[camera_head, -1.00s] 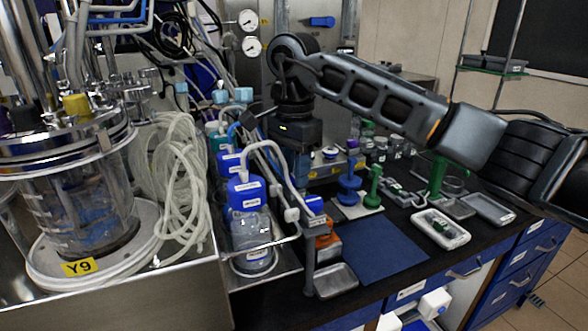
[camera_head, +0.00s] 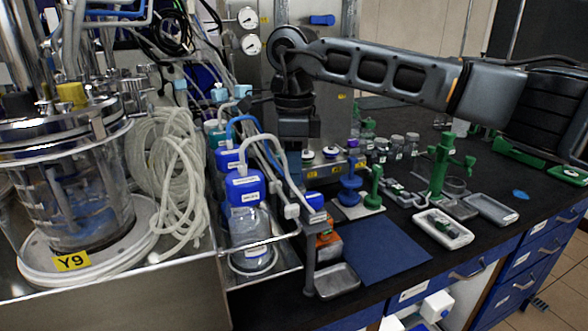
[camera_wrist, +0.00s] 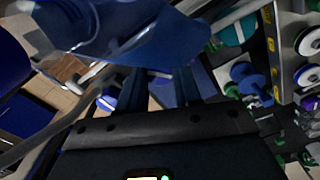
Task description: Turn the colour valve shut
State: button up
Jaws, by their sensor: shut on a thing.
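My gripper (camera_wrist: 158,84) fills the lower middle of the wrist view, with its two dark blue fingers pointing away from the camera. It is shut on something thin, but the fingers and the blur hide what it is. In the head view my gripper is mostly behind the tubes and bottles. I cannot pick out the colour valve for certain in either view. Blue-capped bottles (camera_head: 246,189) with tubes stand just left of and below my wrist. A large translucent blue shape (camera_wrist: 150,30) lies close across the top of the wrist view.
A glass bioreactor vessel (camera_head: 75,200) with coiled clear tubing (camera_head: 175,165) stands at the left. On the black bench are a blue mat (camera_head: 375,252), an empty grey tray (camera_head: 337,281), a white tray (camera_head: 443,232) and a green stand (camera_head: 438,170). Tubes crowd the space around my wrist.

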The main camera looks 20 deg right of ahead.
jog(key=m+b, duration=0.1)
jog(key=m, duration=0.3)
jog(key=shift+m, duration=0.3)
jog(key=shift+m+b, duration=0.3)
jog(key=shift+m, duration=1.7)
jog(key=shift+r, duration=0.1)
jog(key=o, duration=1)
jog(key=shift+o, duration=0.2)
jog(key=shift+r+b, duration=0.4)
jog(key=shift+r, duration=3.45)
